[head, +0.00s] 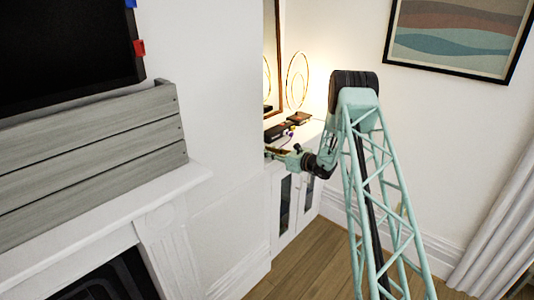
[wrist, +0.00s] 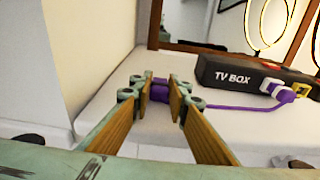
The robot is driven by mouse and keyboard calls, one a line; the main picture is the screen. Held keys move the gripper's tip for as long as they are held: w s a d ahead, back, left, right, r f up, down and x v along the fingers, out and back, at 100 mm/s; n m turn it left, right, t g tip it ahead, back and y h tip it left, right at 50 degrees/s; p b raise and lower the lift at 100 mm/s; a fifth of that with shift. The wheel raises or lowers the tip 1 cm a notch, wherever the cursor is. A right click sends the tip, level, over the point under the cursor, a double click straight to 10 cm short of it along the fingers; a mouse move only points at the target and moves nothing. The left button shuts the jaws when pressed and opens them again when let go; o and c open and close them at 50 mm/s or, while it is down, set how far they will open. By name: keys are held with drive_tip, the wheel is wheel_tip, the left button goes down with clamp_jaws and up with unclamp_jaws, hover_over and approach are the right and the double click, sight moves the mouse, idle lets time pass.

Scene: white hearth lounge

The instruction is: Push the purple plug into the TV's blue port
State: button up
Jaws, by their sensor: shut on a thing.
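The purple plug (wrist: 159,88) sits between the fingertips of my gripper (wrist: 161,98), which is shut on it, over the white cabinet top. A purple cable (wrist: 232,108) runs right from it to a white and purple connector (wrist: 279,90) at the black TV box (wrist: 228,76). In the head view my gripper (head: 271,153) points left at the cabinet, and the held plug is too small to make out. The TV (head: 60,45) is at the upper left; the blue port (head: 131,3) is on its right edge, cut by the frame top, above a red port (head: 139,47).
A grey slatted board (head: 90,150) stands on the white mantel (head: 120,215) below the TV. A white wall corner juts out between the TV and the alcove cabinet (head: 283,215). A ring lamp (head: 297,80) and a mirror stand behind the TV box. Open wooden floor lies in front.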

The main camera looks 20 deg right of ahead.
wheel_tip(320, 180, up, 10)
drive_tip(key=shift+f+p, duration=0.1)
drive_tip(key=shift+p, duration=0.9)
drive_tip(key=shift+d, duration=0.15)
